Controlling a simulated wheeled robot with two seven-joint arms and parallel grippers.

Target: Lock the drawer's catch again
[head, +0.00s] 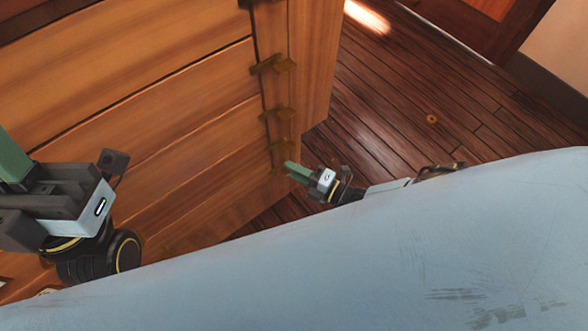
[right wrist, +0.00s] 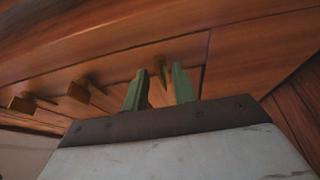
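A wooden drawer front (head: 190,160) is one of several stacked in a cabinet, and all look closed. Small brass catches sit along the cabinet's right edge: an upper one (head: 272,65), a middle one (head: 277,113), and a lower one (head: 283,146). My right gripper (head: 291,169) is at the lower catch. In the right wrist view its green fingers (right wrist: 160,86) are apart, with a brass catch (right wrist: 160,69) just ahead of and between their tips. Contact cannot be told. My left gripper (head: 10,158) is at the left edge, its fingertips cut off.
Two more brass catches, one nearer (right wrist: 78,91) and one farther (right wrist: 20,104), stick out left of the fingers in the right wrist view. The dark plank floor (head: 420,100) right of the cabinet is mostly clear, with a small orange ring-like spot (head: 432,119).

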